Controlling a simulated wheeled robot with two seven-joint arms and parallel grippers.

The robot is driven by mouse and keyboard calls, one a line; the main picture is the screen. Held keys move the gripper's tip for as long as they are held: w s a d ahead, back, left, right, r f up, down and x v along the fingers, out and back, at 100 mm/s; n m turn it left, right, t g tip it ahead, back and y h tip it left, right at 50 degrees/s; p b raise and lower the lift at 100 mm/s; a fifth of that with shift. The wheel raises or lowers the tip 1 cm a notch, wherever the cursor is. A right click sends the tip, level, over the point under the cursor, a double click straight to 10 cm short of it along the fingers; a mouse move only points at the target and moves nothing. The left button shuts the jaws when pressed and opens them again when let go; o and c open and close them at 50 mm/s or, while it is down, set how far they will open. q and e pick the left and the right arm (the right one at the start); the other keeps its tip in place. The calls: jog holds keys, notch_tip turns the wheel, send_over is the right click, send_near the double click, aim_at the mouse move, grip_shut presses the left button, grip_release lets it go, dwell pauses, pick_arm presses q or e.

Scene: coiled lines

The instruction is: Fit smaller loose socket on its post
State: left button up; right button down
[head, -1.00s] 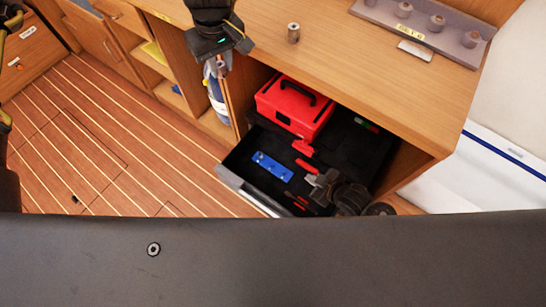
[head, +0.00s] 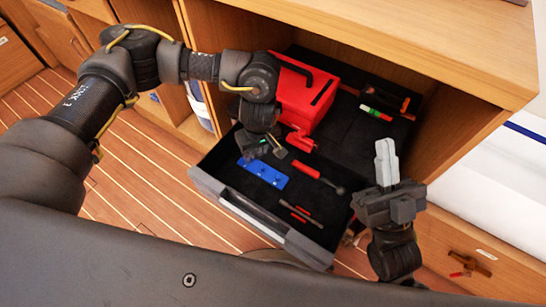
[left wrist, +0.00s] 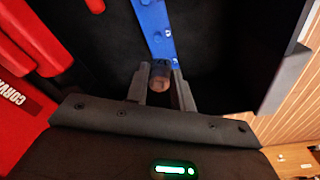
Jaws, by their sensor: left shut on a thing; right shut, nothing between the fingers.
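A blue rail (head: 262,172) with small round posts lies on the dark floor of the open drawer. It also shows in the left wrist view (left wrist: 154,24), running away from the fingers. My left gripper (head: 277,147) is above the drawer, at the far edge of the rail. In the left wrist view its fingers (left wrist: 160,82) are shut on a small grey-brown socket (left wrist: 160,76). The socket is close to the near end of the rail; I cannot tell whether they touch. My right gripper (head: 386,160) is shut and empty, pointing up over the drawer's right side.
A red toolbox (head: 303,97) stands in the drawer behind my left gripper. A red-handled tool (head: 306,169), thin red tools (head: 296,212) and a green-and-red item (head: 375,112) lie around it. The drawer front (head: 245,205) borders the near side; the wooden counter (head: 420,45) overhangs the back.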

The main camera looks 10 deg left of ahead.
pick_arm(q)
jog(key=shift+d+f, duration=0.45)
pick_arm(e)
jog(key=shift+s+d+r+m+t+h, duration=0.3)
jog(key=shift+s+d+t, duration=0.1)
jog(key=shift+d, duration=0.15)
jog(key=shift+s+d+r+m+t+h, duration=0.15)
jog(key=shift+s+d+m+t+h, duration=0.15)
jog(key=shift+d+t, duration=0.15)
pick_arm(q)
jog(key=shift+f, duration=0.1)
pick_arm(e)
jog(key=shift+d, duration=0.15)
